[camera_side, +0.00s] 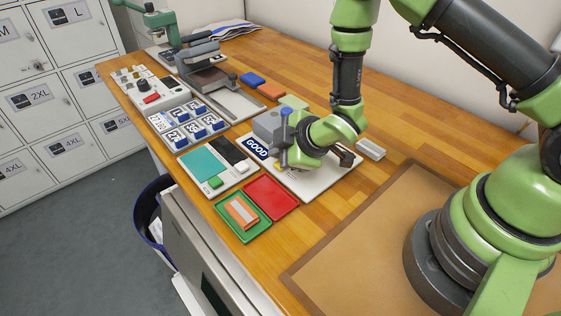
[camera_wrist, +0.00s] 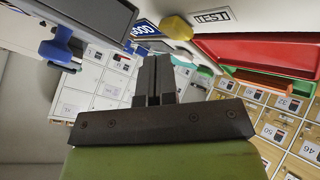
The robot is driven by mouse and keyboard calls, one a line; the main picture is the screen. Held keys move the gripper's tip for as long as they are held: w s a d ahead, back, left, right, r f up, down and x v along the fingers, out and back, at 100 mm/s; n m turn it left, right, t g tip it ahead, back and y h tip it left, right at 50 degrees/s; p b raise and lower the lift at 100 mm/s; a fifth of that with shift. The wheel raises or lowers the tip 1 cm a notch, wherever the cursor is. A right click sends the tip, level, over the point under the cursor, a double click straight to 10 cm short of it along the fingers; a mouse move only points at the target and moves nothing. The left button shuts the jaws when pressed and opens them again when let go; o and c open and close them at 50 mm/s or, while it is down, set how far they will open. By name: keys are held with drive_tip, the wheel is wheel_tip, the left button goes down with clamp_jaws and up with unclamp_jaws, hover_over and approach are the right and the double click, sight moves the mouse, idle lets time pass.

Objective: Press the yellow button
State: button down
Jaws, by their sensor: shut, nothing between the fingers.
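A yellow button (camera_wrist: 177,27) shows in the wrist view, between the blue GOOD sign (camera_wrist: 144,28) and the TEST label (camera_wrist: 212,17). The button appears beyond the fingertips, up and to the right, with a gap in the picture. I cannot tell the depth between them.
A grey device with a blue lever (camera_side: 284,135) stands beside my wrist. A red tray (camera_side: 270,197) and a green tray (camera_side: 223,209) with an orange item lie nearer the front edge. A pale grey block (camera_side: 370,148) lies right of the board. Bare wood shows farther right.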

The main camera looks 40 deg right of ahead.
drive_tip(key=shift+f, duration=0.4)
drive_tip(key=shift+f, duration=0.45)
idle(0.6)
drive_tip(key=shift+r, duration=0.9)
drive_tip(key=shift+r, duration=0.1)
drive_tip(key=shift+r, duration=2.4)
